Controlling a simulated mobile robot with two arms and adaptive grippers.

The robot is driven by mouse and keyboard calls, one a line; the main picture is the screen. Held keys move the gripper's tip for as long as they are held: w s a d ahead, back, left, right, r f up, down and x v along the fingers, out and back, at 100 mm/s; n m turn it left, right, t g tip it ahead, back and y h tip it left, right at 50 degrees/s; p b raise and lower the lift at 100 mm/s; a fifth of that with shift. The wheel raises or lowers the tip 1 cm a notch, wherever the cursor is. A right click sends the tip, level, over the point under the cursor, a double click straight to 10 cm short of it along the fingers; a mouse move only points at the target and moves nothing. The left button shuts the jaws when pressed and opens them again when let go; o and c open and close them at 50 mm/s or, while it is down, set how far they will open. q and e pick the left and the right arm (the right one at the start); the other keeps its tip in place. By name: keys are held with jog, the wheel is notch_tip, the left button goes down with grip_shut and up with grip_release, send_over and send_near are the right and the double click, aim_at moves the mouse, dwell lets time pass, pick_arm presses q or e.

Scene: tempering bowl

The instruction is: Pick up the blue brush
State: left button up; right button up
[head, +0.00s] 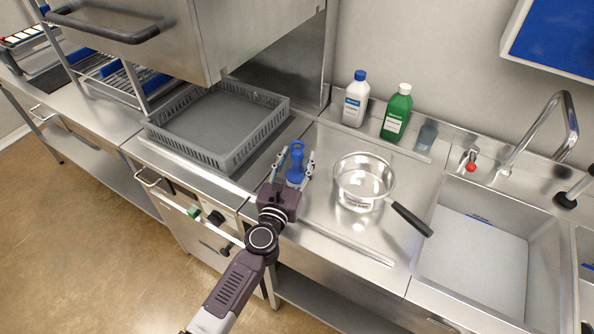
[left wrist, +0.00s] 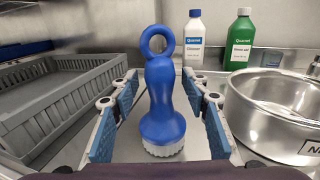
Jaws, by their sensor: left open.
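The blue brush (head: 296,168) stands upright on the steel counter, with a ring at the top of its handle and pale bristles at its foot. It also shows in the middle of the left wrist view (left wrist: 162,108). My left gripper (head: 296,163) is open, with one finger on each side of the brush. In the left wrist view the blue finger pads (left wrist: 160,118) show gaps to the brush on both sides. My right gripper is not in view.
A steel pot (head: 362,184) with a black handle stands close to the right of the brush. A grey rack (head: 190,152) is to the left. White (head: 355,100) and green (head: 397,115) bottles stand behind. A sink (head: 475,262) lies further right.

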pick_arm(q)
grip_shut()
dwell(0.3)
jog(key=shift+r, duration=0.2)
